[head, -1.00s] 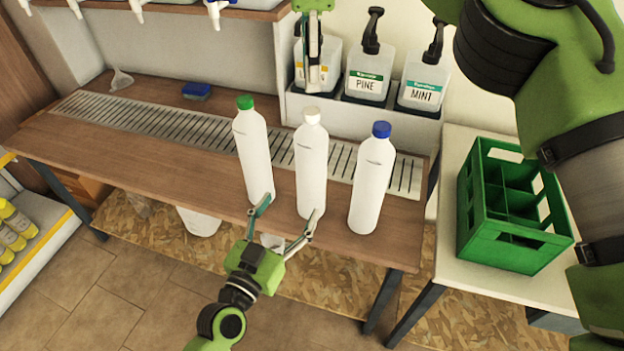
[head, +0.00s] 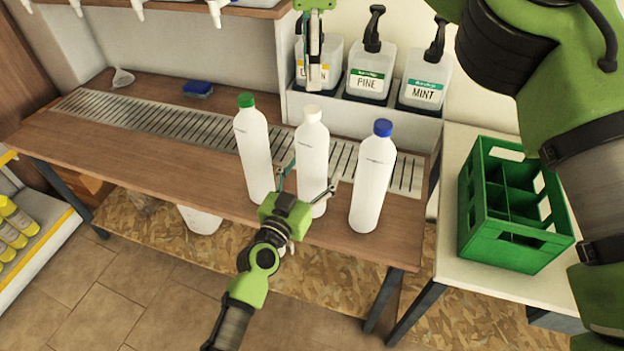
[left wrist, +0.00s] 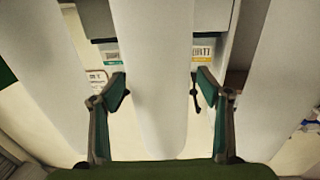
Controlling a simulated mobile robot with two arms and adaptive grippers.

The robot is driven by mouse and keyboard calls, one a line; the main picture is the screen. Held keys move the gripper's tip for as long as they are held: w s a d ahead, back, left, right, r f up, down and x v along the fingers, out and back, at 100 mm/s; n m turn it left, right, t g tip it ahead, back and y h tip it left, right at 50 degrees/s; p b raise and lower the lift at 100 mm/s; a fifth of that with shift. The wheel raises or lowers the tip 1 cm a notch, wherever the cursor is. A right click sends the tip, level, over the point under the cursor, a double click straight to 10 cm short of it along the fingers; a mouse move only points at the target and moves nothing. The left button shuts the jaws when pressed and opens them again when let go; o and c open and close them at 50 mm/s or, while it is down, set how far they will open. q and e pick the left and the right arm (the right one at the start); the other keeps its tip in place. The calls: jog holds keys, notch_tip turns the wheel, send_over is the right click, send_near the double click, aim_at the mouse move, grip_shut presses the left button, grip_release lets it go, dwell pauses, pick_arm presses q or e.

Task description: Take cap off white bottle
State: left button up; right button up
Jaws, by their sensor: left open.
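Three white bottles stand upright in a row on the wooden bench: one with a green cap (head: 246,100), one with a white cap (head: 312,113) and one with a blue cap (head: 382,128). My left gripper (head: 308,186) is open, with its fingers on either side of the lower body of the middle, white-capped bottle (head: 313,157). In the left wrist view this bottle (left wrist: 152,70) stands between the two fingers (left wrist: 160,95), with gaps beside it. My right gripper (head: 314,62) hangs fingers down behind the bottles, in front of a dispenser; its opening is unclear.
The PINE (head: 368,72) and MINT (head: 421,85) pump dispensers stand in a rack behind. A green crate (head: 510,245) sits on the side table at right. A blue sponge (head: 198,88) lies at the back of the bench. The bench's left side (head: 120,150) is mostly clear.

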pick_arm(q)
jog(key=shift+c, duration=0.5)
grip_shut()
